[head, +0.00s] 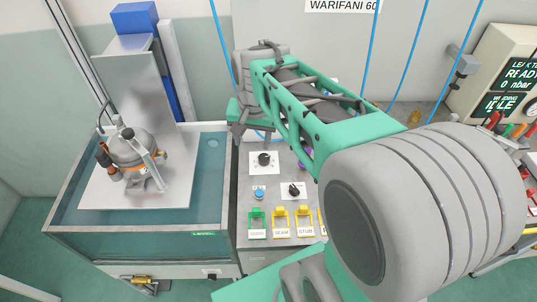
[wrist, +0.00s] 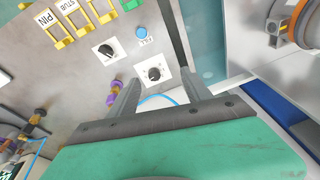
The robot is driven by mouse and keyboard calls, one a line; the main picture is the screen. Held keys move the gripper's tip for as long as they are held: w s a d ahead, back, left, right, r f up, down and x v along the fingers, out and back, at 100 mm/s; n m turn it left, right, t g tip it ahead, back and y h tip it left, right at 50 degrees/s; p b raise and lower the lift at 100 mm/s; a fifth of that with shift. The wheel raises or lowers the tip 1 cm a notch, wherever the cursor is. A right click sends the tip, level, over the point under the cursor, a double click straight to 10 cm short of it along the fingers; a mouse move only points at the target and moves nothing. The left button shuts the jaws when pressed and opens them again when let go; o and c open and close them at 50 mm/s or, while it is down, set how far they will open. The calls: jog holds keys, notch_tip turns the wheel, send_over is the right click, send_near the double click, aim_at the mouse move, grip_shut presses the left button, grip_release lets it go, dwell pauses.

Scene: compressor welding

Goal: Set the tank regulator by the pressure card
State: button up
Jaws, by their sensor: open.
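My gripper (wrist: 160,80) is open in the wrist view, its two grey fingers spread to either side of a black knob on a white plate (wrist: 154,73). I cannot tell whether they touch it. In the head view this knob (head: 264,158) is the farther of two on the grey panel, near the water tank (head: 225,185). The other black knob (head: 294,190) sits nearer, beside a blue button (head: 259,194). No label reading regulator is legible. I cannot make out a pressure card. My arm hides part of the panel in the head view.
A compressor (head: 135,150) stands on a metal plate over the tank. Green and yellow brackets (head: 280,222) line the panel's front. A purple and brass fitting (wrist: 112,98) stands near the left finger. Blue hoses hang behind.

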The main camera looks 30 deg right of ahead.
aim_at(264, 156)
jog(key=w+d+f+m, duration=0.2)
jog(key=f, duration=0.1)
jog(key=w+d+f+m+g, duration=0.1)
jog(key=w+d+f+m, duration=0.1)
jog(key=w+f, duration=0.1)
jog(key=w+d+f+m+g+b, duration=0.1)
jog(key=w+d+f+m, duration=0.2)
jog(key=f, duration=0.2)
jog(key=shift+w+f, duration=0.15)
jog(key=shift+d+f, duration=0.1)
jog(key=shift+f, duration=0.2)
notch_tip(264, 156, down, 7)
jog(key=shift+f+p, duration=0.1)
jog(key=shift+p, duration=0.6)
jog(key=shift+c, duration=0.4)
grip_shut()
